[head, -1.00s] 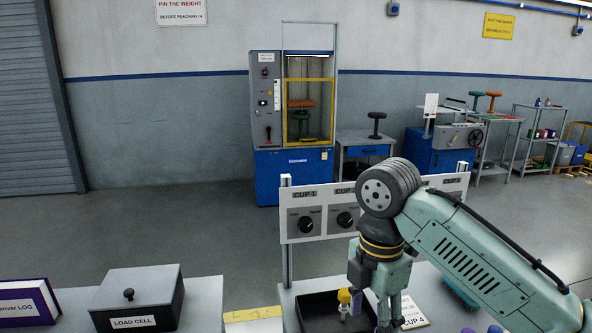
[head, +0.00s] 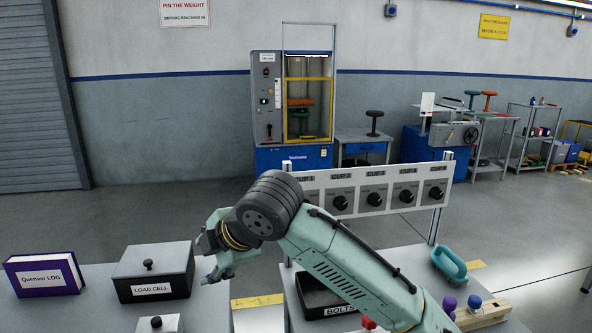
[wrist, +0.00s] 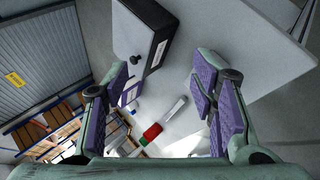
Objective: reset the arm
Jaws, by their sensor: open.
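My gripper (head: 216,268) is at the end of my bent green arm, in the air just right of the black load cell box in the head view. Its fingers point left and down. In the wrist view my gripper (wrist: 166,80) has its purple-padded fingers wide apart, with nothing held between them. The load cell box (wrist: 140,45) shows beyond the fingers there, tilted in the picture. My forearm hides part of the black bolts tray in the head view.
The load cell box (head: 153,263) and a purple log book (head: 46,276) stand on the left table. A panel of dials (head: 356,200) stands behind my arm. The bolts tray (head: 312,285), a teal-handled item (head: 449,265) and a wooden block (head: 484,316) with coloured knobs are right.

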